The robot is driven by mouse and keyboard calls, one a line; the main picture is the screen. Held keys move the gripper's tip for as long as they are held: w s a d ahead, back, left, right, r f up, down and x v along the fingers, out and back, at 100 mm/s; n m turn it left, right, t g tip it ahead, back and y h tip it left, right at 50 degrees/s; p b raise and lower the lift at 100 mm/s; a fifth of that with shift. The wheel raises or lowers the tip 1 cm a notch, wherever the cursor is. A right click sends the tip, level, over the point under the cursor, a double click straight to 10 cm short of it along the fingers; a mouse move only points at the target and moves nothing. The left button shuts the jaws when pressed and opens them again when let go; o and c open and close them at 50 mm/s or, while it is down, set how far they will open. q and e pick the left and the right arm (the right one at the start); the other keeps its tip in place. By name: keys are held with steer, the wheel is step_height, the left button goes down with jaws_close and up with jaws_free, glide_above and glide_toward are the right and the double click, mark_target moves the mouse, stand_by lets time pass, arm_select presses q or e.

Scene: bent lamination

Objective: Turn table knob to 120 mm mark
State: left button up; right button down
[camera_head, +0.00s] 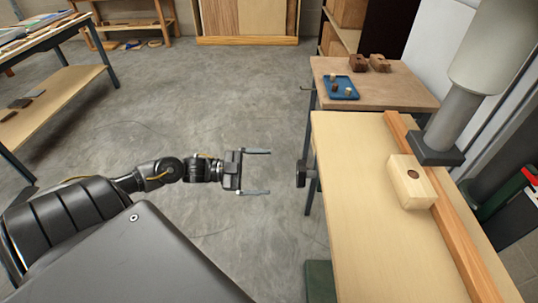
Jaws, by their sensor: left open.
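A black table knob (301,173) sticks out from the left edge of the wooden machine table (358,215). My left gripper (268,172) is to the left of the knob, level with it in the picture. Its two thin fingers are spread apart and point right towards the knob, with a gap between their tips and the knob. Nothing is between the fingers. The 120 mm mark cannot be made out in this view. My right gripper is not in view.
A light wooden block (410,183) with a dark round hole lies against a long wooden fence (440,210) under a grey machine column (460,115). A blue tray (341,95) with small pieces sits on a brown table behind. The floor around my left arm is clear.

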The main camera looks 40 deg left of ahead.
mark_target(301, 175)
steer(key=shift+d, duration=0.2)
arm_select(q)
steer(key=w+d+n, duration=0.2)
steer(key=w+d+n+p, duration=0.1)
steer(key=w+d+n, duration=0.1)
steer(key=d, duration=0.1)
steer(key=w+d+n+p, duration=0.1)
steer(key=w+d, duration=0.1)
steer(key=d, duration=0.1)
steer(key=shift+w+d+f+n, duration=0.2)
steer(key=shift+d+f+n, duration=0.05)
steer(key=shift+f+n, duration=0.15)
steer(key=shift+w+d+f, duration=0.1)
steer(key=shift+w+d, duration=0.2)
steer(key=shift+d, duration=0.1)
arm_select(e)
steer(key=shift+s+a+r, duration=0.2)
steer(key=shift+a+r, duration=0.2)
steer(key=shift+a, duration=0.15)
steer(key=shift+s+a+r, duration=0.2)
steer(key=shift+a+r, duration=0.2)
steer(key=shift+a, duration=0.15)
